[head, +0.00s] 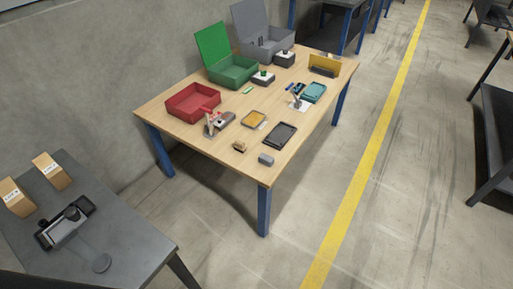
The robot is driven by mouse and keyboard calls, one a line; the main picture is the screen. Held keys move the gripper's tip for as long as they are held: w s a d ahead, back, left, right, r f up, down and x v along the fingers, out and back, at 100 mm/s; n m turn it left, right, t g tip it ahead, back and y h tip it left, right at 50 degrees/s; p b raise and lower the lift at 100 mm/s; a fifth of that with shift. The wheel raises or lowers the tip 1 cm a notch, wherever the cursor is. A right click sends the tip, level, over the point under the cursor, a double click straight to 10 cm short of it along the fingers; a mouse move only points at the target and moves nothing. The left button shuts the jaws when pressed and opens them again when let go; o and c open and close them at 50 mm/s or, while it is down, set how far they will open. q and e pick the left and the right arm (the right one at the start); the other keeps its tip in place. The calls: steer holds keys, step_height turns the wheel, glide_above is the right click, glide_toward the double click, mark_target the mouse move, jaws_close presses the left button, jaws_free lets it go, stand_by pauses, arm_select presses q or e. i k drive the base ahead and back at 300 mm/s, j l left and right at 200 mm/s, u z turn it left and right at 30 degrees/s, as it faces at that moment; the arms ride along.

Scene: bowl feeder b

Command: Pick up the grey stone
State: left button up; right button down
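A small grey block (266,159), which looks like the grey stone, lies near the front corner of the wooden-topped table (185,138). It is apart from the things around it. Neither of my grippers shows in the head view, and nothing is seen touching the block.
A dark tray (280,135) and a small tan-and-dark object (240,147) lie near the block. A red box (193,102), a green open box (230,72) and a grey open box (265,45) stand farther back. A dark table (135,245) is at lower left. Floor right of the wooden table is clear.

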mark_target(265, 159)
steer(key=i+l+u, duration=0.1)
steer(key=u, duration=0.55)
steer(key=i+l+u, duration=0.15)
steer(key=l+u, duration=0.15)
steer(key=i+l+u, duration=0.1)
steer(key=l+u, duration=0.15)
steer(key=l, duration=0.3)
steer(key=l+u, duration=0.1)
steer(key=l, duration=0.35)
steer(key=i+l+u, duration=0.1)
steer(key=l, duration=0.3)
steer(key=i+l, duration=0.1)
steer(key=l, duration=0.65)
steer(key=i+l, duration=0.1)
steer(key=l, duration=0.65)
steer(key=u, duration=0.05)
